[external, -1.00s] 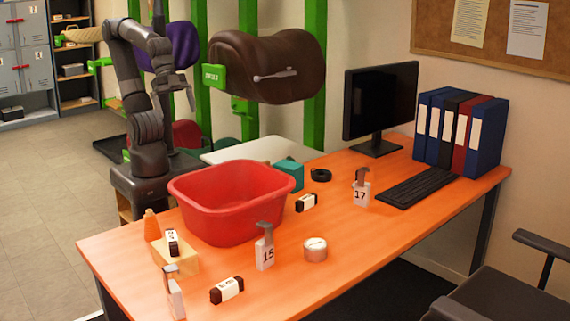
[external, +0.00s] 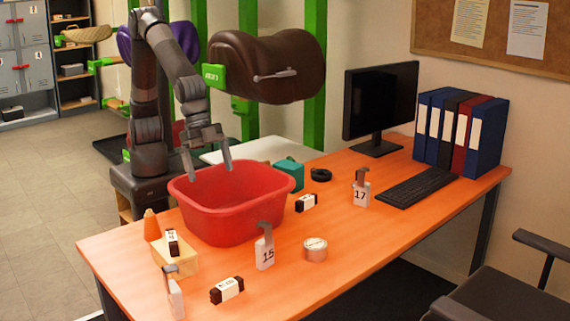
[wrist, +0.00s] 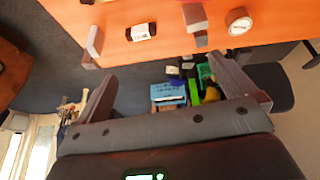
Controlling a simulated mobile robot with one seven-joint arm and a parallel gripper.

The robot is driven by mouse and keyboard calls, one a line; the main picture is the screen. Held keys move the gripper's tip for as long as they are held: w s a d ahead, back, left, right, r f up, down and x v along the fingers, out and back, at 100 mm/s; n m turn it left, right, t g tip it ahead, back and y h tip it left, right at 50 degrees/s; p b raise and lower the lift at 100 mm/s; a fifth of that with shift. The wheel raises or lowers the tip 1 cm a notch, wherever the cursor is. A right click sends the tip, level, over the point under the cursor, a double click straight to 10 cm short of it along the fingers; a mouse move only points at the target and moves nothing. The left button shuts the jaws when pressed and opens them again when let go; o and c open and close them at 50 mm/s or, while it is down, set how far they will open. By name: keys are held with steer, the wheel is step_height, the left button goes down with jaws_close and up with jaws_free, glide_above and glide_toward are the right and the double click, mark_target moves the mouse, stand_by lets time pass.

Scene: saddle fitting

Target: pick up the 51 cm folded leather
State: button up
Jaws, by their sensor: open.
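Several small dark brown rolls with white label bands could be the folded leather; the labels are too small to read. One lies at the table's front (external: 227,290), one right of the red tub (external: 306,203), and one rests on a pale wooden block (external: 172,242). In the wrist view one roll (wrist: 141,32) lies on the orange table near the top. My gripper (external: 210,172) is open and empty, pointing down over the back of the red tub, apart from every roll. Its spread fingers also show in the wrist view (wrist: 160,72).
The red tub (external: 225,226) stands tall on the orange table (external: 345,245). Tagged upright holders 15 (external: 264,252) and 17 (external: 361,193), a round tin (external: 314,249) and an orange cone (external: 151,226) stand around. A monitor (external: 380,102) and binders fill the back right.

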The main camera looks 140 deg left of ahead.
glide_toward(226, 283)
steer(key=x, duration=1)
steer(key=shift+w+f, duration=0.1)
steer(key=shift+f, duration=0.15)
steer(key=shift+c, duration=0.2)
steer(key=c, duration=0.8)
